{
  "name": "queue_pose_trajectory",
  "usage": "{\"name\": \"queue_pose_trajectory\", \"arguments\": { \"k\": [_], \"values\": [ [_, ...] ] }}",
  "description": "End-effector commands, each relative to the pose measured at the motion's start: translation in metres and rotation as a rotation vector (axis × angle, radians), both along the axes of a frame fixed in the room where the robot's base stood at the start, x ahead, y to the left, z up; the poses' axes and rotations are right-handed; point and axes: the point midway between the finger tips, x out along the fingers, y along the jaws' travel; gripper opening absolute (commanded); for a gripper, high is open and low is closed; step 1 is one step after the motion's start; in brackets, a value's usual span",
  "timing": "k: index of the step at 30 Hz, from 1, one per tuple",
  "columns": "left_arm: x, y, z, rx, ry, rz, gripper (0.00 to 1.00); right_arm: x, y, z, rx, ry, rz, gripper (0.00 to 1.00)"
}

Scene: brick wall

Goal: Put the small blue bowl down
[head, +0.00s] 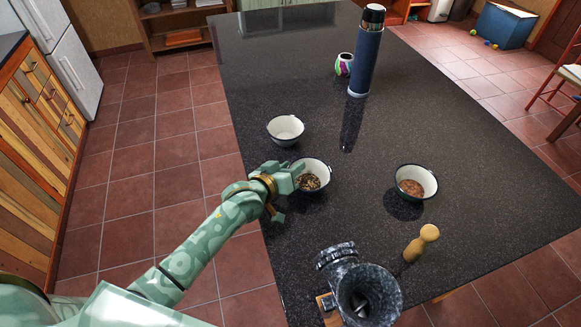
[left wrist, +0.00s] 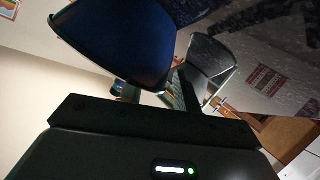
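The small blue bowl (head: 316,172), white inside with dark brown bits in it, is at the left edge of the dark table (head: 330,235). My left gripper (head: 292,177) is at its left rim and appears shut on it; the fingertips are partly hidden. In the left wrist view the bowl's dark blue outer wall (left wrist: 120,45) fills the top, right against the gripper. A dark patch lies on the tabletop below the bowl; I cannot tell whether its base touches. My right gripper is out of view.
An empty white-lined bowl (head: 285,130) stands just behind. A bowl with brown food (head: 415,182) stands to the right. A wooden pestle-like piece (head: 421,243) and a dark marbled vessel (head: 366,293) are in front. A tall blue flask (head: 367,60) and colourful cup (head: 344,64) stand farther back.

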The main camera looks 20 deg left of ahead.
Motion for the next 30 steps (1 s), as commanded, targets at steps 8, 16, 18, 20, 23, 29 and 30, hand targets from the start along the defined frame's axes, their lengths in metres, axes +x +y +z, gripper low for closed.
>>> {"name": "queue_pose_trajectory", "arguments": {
  "k": [8, 16, 18, 20, 23, 29, 30],
  "values": [
    [0.000, 0.000, 0.002, -0.001, 0.000, 0.000, 0.32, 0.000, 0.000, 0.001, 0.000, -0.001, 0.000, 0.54],
    [-0.040, 0.013, 0.018, -0.001, 0.001, 0.000, 0.32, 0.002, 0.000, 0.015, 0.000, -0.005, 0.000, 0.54],
    [-0.056, 0.018, 0.024, 0.001, 0.002, 0.000, 0.32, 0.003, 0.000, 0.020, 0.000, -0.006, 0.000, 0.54],
    [-0.068, 0.022, 0.029, 0.000, 0.001, 0.000, 0.32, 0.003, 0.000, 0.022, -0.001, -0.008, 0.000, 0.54],
    [-0.086, 0.027, 0.036, 0.000, 0.001, 0.000, 0.32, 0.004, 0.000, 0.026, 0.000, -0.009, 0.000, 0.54],
    [-0.106, 0.034, 0.042, 0.000, 0.000, 0.000, 0.32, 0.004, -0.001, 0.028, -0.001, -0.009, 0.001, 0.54],
    [-0.107, 0.034, 0.042, 0.000, 0.001, 0.000, 0.32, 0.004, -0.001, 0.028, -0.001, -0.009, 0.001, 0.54]
  ]
}}
